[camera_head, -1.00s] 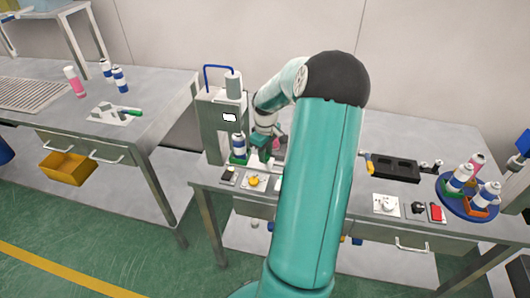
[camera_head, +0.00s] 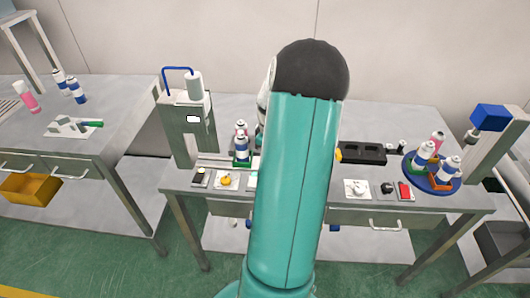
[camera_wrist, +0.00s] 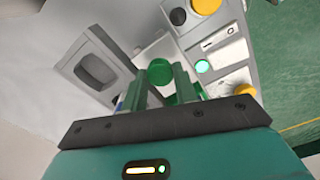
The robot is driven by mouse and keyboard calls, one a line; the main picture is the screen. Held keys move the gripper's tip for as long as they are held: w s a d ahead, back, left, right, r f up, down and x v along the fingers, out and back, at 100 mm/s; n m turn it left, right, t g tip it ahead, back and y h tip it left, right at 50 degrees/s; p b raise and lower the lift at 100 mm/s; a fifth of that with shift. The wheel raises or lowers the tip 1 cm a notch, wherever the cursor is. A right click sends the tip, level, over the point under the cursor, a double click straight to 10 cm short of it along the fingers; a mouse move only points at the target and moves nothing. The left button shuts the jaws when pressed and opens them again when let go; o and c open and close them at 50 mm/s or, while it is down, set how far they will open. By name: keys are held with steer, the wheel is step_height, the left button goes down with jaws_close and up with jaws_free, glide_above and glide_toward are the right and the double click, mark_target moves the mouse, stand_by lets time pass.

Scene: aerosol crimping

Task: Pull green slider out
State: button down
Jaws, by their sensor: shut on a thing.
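The green slider (camera_head: 241,163) shows in the head view as a green block to the right of the grey crimping press (camera_head: 188,130). A white and blue can (camera_head: 241,146) stands upright on it. In the wrist view my gripper (camera_wrist: 160,80) has its two fingers close around a round green knob (camera_wrist: 160,71), which I take to be the slider's handle. In the head view my gripper and the slider's right end are hidden behind my arm.
A control panel with several buttons (camera_wrist: 202,66) lies beside the gripper in the wrist view. In the head view a yellow button (camera_head: 226,181) sits at the table's front edge. A blue turntable (camera_head: 410,172) with cans stands at the right, and a black tray (camera_head: 362,152) lies behind.

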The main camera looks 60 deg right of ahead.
steer(key=shift+s+d, duration=0.15)
steer(key=shift+s, duration=0.1)
steer(key=c, duration=1.1)
jaws_free()
steer(key=shift+w, duration=0.1)
steer(key=shift+r, duration=0.1)
steer(key=shift+r, duration=0.25)
step_height(320, 180, up, 13)
